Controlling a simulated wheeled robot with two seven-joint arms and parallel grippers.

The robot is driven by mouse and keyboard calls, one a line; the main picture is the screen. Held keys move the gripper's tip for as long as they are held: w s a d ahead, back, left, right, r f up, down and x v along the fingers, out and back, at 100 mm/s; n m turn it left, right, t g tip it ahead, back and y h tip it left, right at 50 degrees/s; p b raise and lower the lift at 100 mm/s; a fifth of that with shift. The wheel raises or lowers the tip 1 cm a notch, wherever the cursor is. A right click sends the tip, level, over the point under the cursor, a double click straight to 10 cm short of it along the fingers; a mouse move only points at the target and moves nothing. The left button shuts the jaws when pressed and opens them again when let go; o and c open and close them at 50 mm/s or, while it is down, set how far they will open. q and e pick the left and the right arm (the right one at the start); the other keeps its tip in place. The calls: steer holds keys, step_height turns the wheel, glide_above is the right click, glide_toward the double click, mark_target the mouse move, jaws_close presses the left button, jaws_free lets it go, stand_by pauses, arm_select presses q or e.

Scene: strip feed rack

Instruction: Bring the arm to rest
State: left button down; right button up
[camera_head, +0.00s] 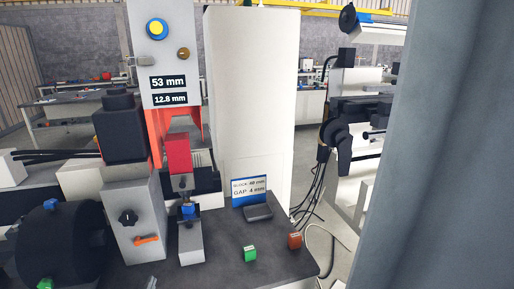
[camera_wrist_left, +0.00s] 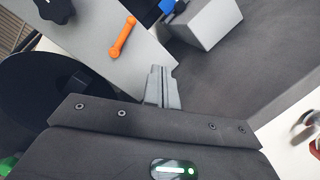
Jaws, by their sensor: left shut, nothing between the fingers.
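The tips of my left gripper (camera_head: 152,283) just show at the bottom edge of the head view, in front of the rack. In the left wrist view its pale grey fingers (camera_wrist_left: 160,88) are together with nothing between them. They are over the dark bench top, near a grey control box (camera_wrist_left: 95,30) with an orange lever (camera_wrist_left: 123,36). In the head view this box (camera_head: 135,217) stands left of a small grey block (camera_head: 190,243) with a blue part on top. Most of the left arm is out of the head view. My right gripper is not in view.
A large black reel (camera_head: 70,250) stands left of the control box. A red block (camera_head: 178,153) sits under the display panel (camera_head: 168,60). A green block (camera_head: 249,254), a brown-red block (camera_head: 294,240) and a dark tray (camera_head: 258,212) are on the bench's right part.

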arm_select(q)
steer(key=s+d+f+m+g+h, duration=0.1)
steer(key=s+d+m+g, duration=0.35)
steer(key=s+m, duration=0.55)
steer(key=s+d+f+m+g+h, duration=0.1)
steer(key=s+d+m+g, duration=0.3)
steer(key=s+m, duration=0.6)
steer(key=s+d+f+m+g, duration=0.1)
steer(key=s+d+m+g, duration=0.2)
steer(key=s+m+g, duration=0.65)
steer(key=s+f+n+t, duration=0.1)
steer(key=s+f, duration=0.1)
steer(key=f, duration=1.2)
steer(key=s+f+t, duration=0.1)
steer(key=s+f, duration=0.2)
steer(key=f, duration=1.1)
steer(key=s+a+f+g, duration=0.1)
steer(key=s+a+f, duration=0.2)
steer(key=s+f, duration=1.1)
steer(key=shift+s, duration=0.6)
